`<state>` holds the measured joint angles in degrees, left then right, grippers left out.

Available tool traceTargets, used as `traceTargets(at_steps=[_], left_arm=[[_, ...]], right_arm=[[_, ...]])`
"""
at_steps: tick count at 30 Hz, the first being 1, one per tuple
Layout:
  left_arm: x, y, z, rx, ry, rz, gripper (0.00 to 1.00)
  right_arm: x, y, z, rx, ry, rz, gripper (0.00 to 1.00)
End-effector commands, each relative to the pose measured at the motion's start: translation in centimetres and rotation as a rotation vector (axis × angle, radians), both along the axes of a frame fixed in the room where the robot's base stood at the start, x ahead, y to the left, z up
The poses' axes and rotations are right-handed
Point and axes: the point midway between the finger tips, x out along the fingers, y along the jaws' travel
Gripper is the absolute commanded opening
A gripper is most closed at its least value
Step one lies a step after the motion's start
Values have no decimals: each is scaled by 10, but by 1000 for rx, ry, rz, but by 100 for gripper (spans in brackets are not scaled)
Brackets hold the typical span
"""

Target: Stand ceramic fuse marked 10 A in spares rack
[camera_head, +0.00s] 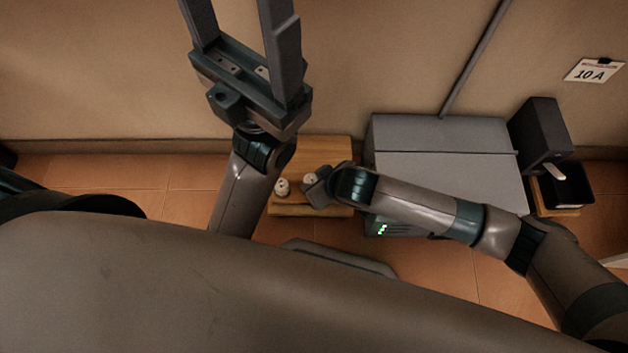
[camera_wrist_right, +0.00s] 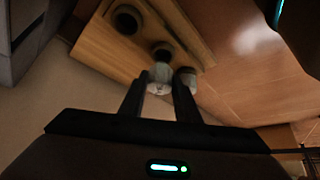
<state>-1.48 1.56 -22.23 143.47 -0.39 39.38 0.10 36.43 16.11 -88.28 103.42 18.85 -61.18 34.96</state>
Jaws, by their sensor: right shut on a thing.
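The wooden block (camera_head: 330,149), which looks like the spares rack, stands low by the wall, and in the right wrist view the rack (camera_wrist_right: 100,45) has dark round holes. My right gripper (camera_head: 314,188) is over it, shut on a small white fuse (camera_wrist_right: 159,84). I cannot tell whether the fuse touches the rack, and its marking is unreadable. Another white piece (camera_head: 282,187) is at the rack's left. A pale cylinder (camera_wrist_right: 187,73) shows beside the right finger in the wrist view. My left gripper (camera_head: 240,15) is raised, with its fingers wide apart and empty.
A grey cabinet (camera_head: 440,135) stands right of the rack. Further right are a dark upright box (camera_head: 540,130) and a black bin (camera_head: 572,187) with something white in it. A card reading 10 A (camera_head: 594,71) is on the wall. Tiled floor (camera_head: 150,180) is clear at left.

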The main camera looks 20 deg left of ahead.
Motion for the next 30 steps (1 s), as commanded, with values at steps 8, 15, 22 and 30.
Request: traceTargets(at_steps=[8,15,22,30], left_arm=[[0,0,1,1,3,2,70],[0,0,1,1,3,2,70],[0,0,1,1,3,2,70],[0,0,3,1,3,2,70]], right_arm=[[0,1,-8,1,-1,0,8],[0,1,-9,1,-1,0,8],[0,1,-9,1,-1,0,8],[0,0,-9,1,0,-1,8]])
